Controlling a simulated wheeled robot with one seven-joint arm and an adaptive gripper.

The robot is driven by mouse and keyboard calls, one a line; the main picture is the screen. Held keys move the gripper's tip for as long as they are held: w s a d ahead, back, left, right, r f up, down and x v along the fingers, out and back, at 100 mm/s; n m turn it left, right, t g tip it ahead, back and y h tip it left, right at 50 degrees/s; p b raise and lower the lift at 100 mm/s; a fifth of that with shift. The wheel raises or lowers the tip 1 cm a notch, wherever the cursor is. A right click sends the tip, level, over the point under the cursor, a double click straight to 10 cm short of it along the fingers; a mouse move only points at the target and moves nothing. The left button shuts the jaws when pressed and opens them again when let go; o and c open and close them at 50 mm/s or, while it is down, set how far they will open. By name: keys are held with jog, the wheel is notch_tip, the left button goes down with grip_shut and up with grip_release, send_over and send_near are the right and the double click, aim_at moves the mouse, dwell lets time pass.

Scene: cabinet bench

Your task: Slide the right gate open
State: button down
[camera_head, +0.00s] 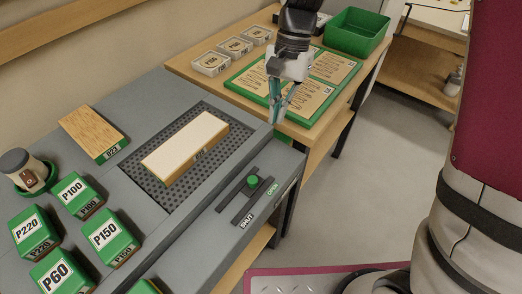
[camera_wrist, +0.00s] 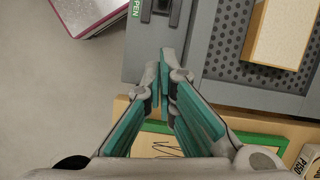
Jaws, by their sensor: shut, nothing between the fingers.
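A slide gate on the grey bench has a green knob (camera_head: 253,181) on a dark track, between an OPEN label (camera_head: 272,188) and a SHUT label (camera_head: 246,219). The knob stands along the middle of the track, nearer OPEN than SHUT; I cannot tell how far the gate is open. Only one such gate is in view. My gripper (camera_head: 277,117) is shut and empty, fingers pointing down, beyond the OPEN end at the bench's far edge, apart from the knob. In the wrist view the gripper (camera_wrist: 164,78) is below the OPEN label (camera_wrist: 137,9); the knob is out of view.
A pale block (camera_head: 185,146) lies on the perforated panel (camera_head: 145,180). P-labelled green blocks (camera_head: 105,236) stand at left. A wooden table behind holds green-framed sheets (camera_head: 332,68), clear boxes (camera_head: 211,63) and a green bin (camera_head: 357,32). Open floor lies right of the bench.

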dwell(0.3)
send_near(260, 176)
jog(key=f, duration=0.1)
jog(key=w+d+f, duration=0.1)
jog(key=f, duration=0.1)
jog(key=w+f, duration=0.1)
jog(key=f, duration=0.1)
jog(key=shift+d+b, duration=0.15)
jog(key=shift+b, duration=0.15)
jog(key=shift+s+a, duration=0.3)
jog(key=shift+s, duration=0.25)
jog(key=shift+s+a, duration=0.3)
jog(key=shift+s, duration=0.25)
jog(key=shift+s+a+f, duration=0.1)
jog(key=shift+s+a, duration=0.25)
jog(key=shift+s, duration=0.2)
jog(key=shift+s, duration=0.1)
jog(key=s+a+p, duration=0.1)
jog(key=s+a, duration=0.1)
jog(key=s+a+p, duration=0.1)
jog(key=s+p, duration=0.1)
jog(key=s, duration=0.1)
jog(key=shift+a, duration=0.4)
jog(key=shift+s+a, duration=0.35)
jog(key=shift+w, duration=0.1)
